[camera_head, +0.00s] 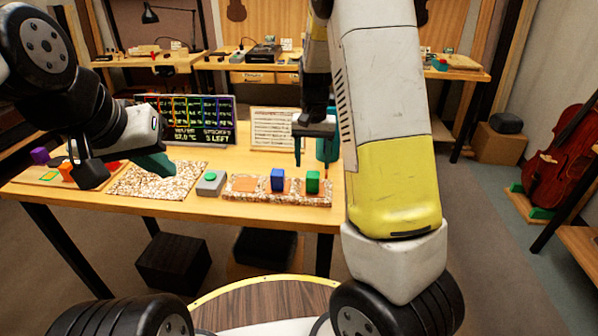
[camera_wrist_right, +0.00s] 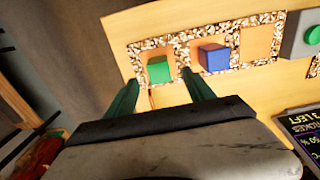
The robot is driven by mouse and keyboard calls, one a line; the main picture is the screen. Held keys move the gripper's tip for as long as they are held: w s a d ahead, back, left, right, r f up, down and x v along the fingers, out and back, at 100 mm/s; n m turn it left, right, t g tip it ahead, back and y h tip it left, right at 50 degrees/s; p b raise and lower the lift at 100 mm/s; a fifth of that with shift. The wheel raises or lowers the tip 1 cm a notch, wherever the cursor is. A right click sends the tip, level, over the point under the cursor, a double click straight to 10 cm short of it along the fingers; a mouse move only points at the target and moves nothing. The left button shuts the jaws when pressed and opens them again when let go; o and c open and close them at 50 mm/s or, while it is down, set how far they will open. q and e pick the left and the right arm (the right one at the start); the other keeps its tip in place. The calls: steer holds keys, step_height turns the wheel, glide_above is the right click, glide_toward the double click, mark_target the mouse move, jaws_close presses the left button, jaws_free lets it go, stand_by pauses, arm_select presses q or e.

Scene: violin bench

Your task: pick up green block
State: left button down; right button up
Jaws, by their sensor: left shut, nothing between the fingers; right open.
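The green block (camera_head: 313,182) sits at the right end of a speckled strip (camera_head: 240,197) on the bench, with a blue block (camera_head: 278,180) to its left. My right gripper (camera_head: 312,160) is open above the green block, apart from it. In the right wrist view the green block (camera_wrist_right: 159,69) lies beyond the gap between my open fingertips (camera_wrist_right: 160,78), and the blue block (camera_wrist_right: 214,58) is just right of the right-hand finger. My left gripper (camera_head: 160,165) is shut and empty over a speckled mat (camera_head: 150,183) at the left.
A grey box with a green button (camera_head: 211,183) stands left of the strip. A display board (camera_head: 205,120) and a white sheet (camera_head: 275,128) stand behind. A tray with a purple block (camera_head: 40,156) and an orange block (camera_head: 67,171) is at far left.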

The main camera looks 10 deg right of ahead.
mark_target(313, 174)
step_height(313, 174, down, 6)
steer(key=shift+w+d+f, duration=0.1)
steer(key=shift+d+f, duration=0.05)
steer(key=shift+f, duration=0.05)
steer(key=shift+c, duration=0.4)
jaws_close()
steer(key=shift+r, duration=0.1)
